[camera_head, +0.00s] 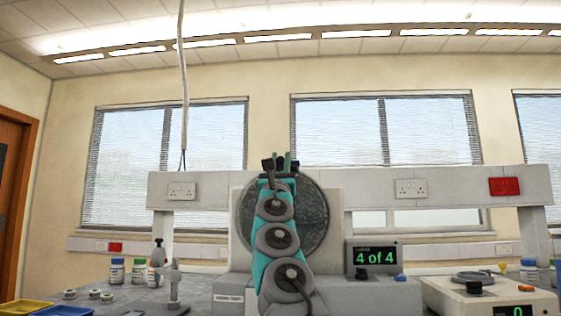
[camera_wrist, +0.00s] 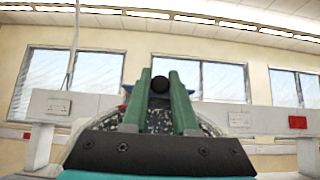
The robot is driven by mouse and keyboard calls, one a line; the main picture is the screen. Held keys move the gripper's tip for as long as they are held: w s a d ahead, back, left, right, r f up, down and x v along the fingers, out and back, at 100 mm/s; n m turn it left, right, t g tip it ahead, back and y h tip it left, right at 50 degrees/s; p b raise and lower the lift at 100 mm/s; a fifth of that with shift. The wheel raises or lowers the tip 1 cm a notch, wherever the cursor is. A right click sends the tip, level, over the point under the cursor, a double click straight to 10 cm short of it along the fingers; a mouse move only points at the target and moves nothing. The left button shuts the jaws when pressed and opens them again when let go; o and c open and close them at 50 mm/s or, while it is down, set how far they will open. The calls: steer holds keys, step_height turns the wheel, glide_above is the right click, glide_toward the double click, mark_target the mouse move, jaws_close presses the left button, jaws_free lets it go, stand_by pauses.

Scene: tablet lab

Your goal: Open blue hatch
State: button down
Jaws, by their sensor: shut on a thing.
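A large round grey speckled drum (camera_head: 315,215) stands upright on a pale machine on the bench. My gripper (camera_head: 280,162) is at the drum's upper edge, with my arm in front of it. In the wrist view my green fingers (camera_wrist: 160,92) are closed around a round black knob (camera_wrist: 160,84). Small blue pieces of the hatch (camera_wrist: 127,88) show on both sides of the fingers; the rest is hidden behind them. I cannot tell whether the hatch stands open or closed.
A display (camera_head: 374,257) reading "4 of 4" stands right of the drum. A balance-like device (camera_head: 486,291) is farther right. A metal stand (camera_head: 174,285), bottles (camera_head: 117,271) and trays (camera_head: 25,307) are at left. A cable (camera_head: 183,80) hangs from the ceiling.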

stand_by(0.4)
steer(key=shift+s+a+b, duration=0.1)
steer(key=shift+s+b, duration=1.6)
steer(key=shift+s, duration=0.9)
steer(key=c, duration=0.7)
jaws_free()
steer(key=b+v, duration=0.6)
steer(key=v, duration=0.1)
steer(key=shift+s+f, duration=0.25)
steer(key=shift+s, duration=0.1)
